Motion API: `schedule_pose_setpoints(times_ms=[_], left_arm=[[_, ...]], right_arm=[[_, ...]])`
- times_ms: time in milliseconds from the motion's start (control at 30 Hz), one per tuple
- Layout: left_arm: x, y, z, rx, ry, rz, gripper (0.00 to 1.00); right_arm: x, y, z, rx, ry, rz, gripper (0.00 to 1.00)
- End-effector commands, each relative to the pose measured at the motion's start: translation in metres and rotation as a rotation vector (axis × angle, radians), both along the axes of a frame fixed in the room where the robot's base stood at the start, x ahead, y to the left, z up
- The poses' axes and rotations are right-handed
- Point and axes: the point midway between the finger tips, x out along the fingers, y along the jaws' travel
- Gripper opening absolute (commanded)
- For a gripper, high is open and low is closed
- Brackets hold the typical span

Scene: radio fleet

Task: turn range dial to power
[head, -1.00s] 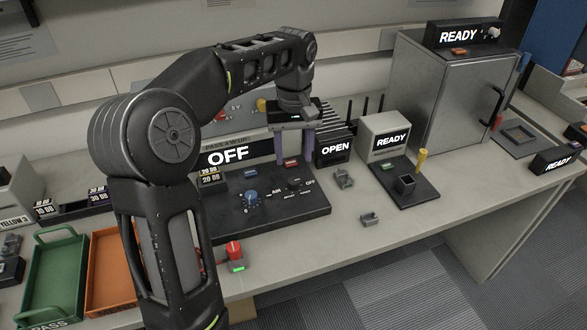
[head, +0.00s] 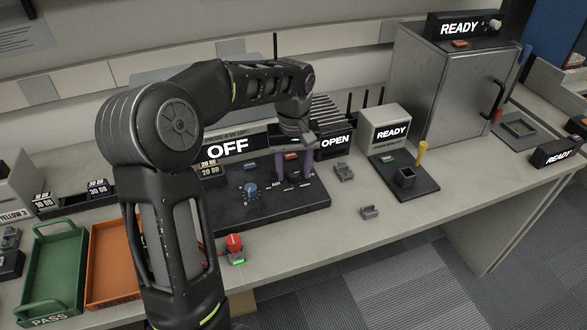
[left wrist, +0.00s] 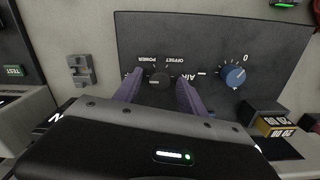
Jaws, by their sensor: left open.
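The range dial is a small black knob (left wrist: 158,78) on the dark panel, with upside-down OFF, POWER, OFFSET and AIR labels around it in the left wrist view. A light mark on the knob seems to lie on its OFF side. My left gripper (left wrist: 160,88) is open, its two purple fingers standing on either side of the knob, with a gap visible on each side. In the head view my left gripper (head: 294,176) is low over the panel (head: 255,208), and its fingers largely hide the knob. My right gripper is not in view.
A blue knob (head: 250,190) sits on the same panel, left of the gripper, and also shows in the left wrist view (left wrist: 233,77). The display (head: 228,149) behind reads OFF. A red button box (head: 235,248) and small grey holders (head: 344,172) stand nearby.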

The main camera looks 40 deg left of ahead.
Motion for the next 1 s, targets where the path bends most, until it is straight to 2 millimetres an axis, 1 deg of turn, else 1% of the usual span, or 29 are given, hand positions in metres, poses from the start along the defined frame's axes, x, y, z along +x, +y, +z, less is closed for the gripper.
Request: schedule_pose_setpoints(times_ms=[133, 167, 733, 1000], left_arm=[[0.0000, 0.0000, 0.0001, 0.000, 0.000, 0.000, 0.49], [-0.0001, 0.0001, 0.0001, 0.000, 0.000, 0.000, 0.47], [0.0000, 0.0001, 0.0004, 0.000, 0.000, 0.000, 0.00], [0.0000, 0.0001, 0.0004, 0.000, 0.000, -0.001, 0.00]], right_arm=[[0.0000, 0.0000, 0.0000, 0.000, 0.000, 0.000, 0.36], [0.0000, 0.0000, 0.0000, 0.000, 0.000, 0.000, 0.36], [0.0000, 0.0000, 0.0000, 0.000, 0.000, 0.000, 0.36], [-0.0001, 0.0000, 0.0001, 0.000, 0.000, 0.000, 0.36]])
